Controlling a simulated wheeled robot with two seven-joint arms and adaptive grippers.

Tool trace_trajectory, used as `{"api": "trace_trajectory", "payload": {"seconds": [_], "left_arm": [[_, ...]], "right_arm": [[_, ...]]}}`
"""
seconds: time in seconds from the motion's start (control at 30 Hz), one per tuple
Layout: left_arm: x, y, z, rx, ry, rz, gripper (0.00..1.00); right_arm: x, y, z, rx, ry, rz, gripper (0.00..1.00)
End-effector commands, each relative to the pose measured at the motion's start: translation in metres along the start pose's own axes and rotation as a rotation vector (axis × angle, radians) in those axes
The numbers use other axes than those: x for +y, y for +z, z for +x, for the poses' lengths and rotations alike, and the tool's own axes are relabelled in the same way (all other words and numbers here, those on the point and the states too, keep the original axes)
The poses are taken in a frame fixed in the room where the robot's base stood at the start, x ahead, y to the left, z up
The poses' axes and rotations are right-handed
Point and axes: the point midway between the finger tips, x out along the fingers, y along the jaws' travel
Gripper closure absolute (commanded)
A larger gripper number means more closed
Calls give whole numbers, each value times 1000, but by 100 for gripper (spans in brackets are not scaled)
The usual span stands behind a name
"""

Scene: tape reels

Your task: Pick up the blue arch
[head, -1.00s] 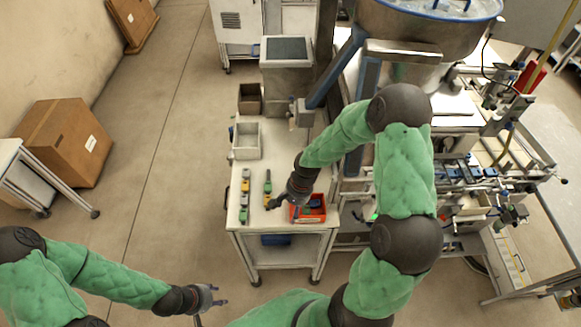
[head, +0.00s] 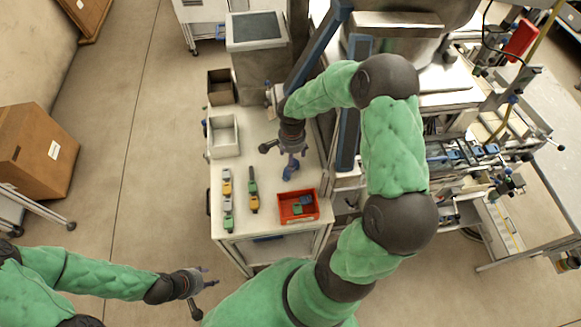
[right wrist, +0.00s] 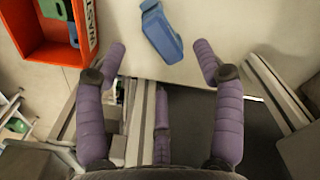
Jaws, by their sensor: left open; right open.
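The blue arch (right wrist: 162,32) lies on the table top in the right wrist view, just beyond and between my right fingertips, apart from them. In the head view it shows as a blue piece (head: 289,172) below my right gripper (head: 287,149). My right gripper also shows in the right wrist view (right wrist: 160,50), with its purple fingers spread and nothing between them. My left gripper (head: 209,278) is open and empty, out over the floor left of the table.
A red bin (head: 315,211) with blue and green pieces stands near the table's front right; its lettered wall (right wrist: 91,22) is left of the arch. Two rows of coloured pieces (head: 227,200) lie at left. A white bin (head: 235,136) and brown bin (head: 220,97) stand behind.

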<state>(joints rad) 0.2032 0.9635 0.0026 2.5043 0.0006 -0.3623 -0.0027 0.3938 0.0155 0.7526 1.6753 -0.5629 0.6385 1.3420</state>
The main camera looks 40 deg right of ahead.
Motion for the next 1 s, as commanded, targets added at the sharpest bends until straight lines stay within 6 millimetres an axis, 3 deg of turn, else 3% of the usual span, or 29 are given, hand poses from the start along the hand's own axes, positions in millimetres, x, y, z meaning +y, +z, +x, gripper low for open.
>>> {"api": "trace_trajectory", "payload": {"seconds": [0.27,0.6,0.87,1.0], "left_arm": [[1,-1,-1,1,0,1,54],[2,0,-4,1,0,1,54],[2,0,-4,1,0,1,54],[2,0,-4,1,0,1,54]], "right_arm": [[2,0,20,-1,1,1,31],[4,0,61,-2,0,0,31],[4,0,64,0,-2,0,31],[4,0,63,0,-2,0,65]]}}
